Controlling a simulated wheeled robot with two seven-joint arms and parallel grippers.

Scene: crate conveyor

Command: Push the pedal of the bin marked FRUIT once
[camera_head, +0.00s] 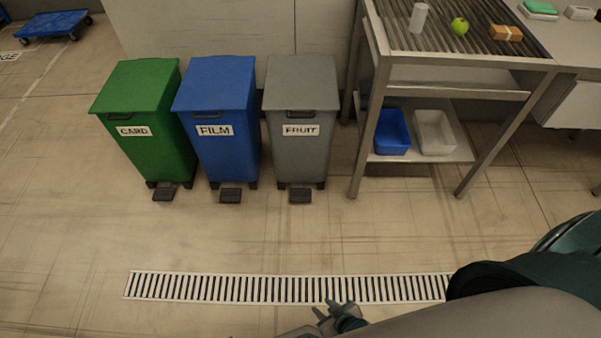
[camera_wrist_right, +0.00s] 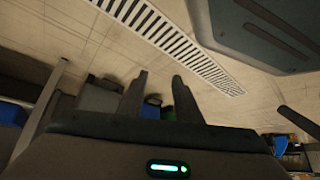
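The grey bin (camera_head: 301,110) marked FRUIT stands rightmost of three lidded bins, and its lid is shut. Its dark pedal (camera_head: 300,195) sticks out at floor level in front. My right gripper (camera_head: 329,310) is low in the head view, on the near side of the floor grate, well short of the pedal. In the right wrist view my right gripper (camera_wrist_right: 160,76) shows two fingers apart with nothing between them. The grey bin (camera_wrist_right: 98,98) shows there beyond the fingers, partly hidden. My left gripper is not in view.
The blue FILM bin (camera_head: 215,105) and green CARD bin (camera_head: 142,110) stand left of the grey one, each with a pedal. A metal stand (camera_head: 455,92) with trays stands at the right. A floor grate (camera_head: 240,287) crosses the clear floor before the bins.

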